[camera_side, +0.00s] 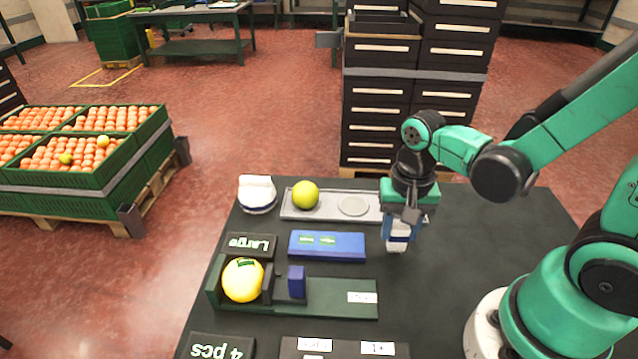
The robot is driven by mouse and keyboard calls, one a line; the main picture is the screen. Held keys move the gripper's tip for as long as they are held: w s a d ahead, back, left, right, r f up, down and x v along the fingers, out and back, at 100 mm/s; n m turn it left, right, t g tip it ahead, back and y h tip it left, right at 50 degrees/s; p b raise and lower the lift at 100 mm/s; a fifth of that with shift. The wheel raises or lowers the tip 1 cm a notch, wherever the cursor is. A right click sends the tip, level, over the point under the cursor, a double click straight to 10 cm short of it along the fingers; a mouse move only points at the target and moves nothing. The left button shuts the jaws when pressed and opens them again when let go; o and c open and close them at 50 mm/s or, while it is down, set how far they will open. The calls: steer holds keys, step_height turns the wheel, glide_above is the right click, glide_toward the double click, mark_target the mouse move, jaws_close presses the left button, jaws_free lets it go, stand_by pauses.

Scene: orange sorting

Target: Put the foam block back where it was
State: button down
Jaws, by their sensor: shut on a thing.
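My gripper (398,226) points down over the dark table, just right of the grey tray. It is shut on a small white and blue block (398,244), which looks like the foam block. The jaws hide part of the block. Its lower end is close to the table top, and I cannot tell whether it touches.
The grey tray (328,205) holds a yellow-green fruit (305,195). A white item (257,194) stands left of it. A blue block-like pad (327,246) lies in front. A green fixture (340,298) holds a yellow fruit (243,280). The table's right side (490,230) is clear.

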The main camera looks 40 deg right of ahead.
steer(key=shift+f, duration=0.2)
jaws_free()
stand_by(0.5)
steer(key=shift+r, duration=4)
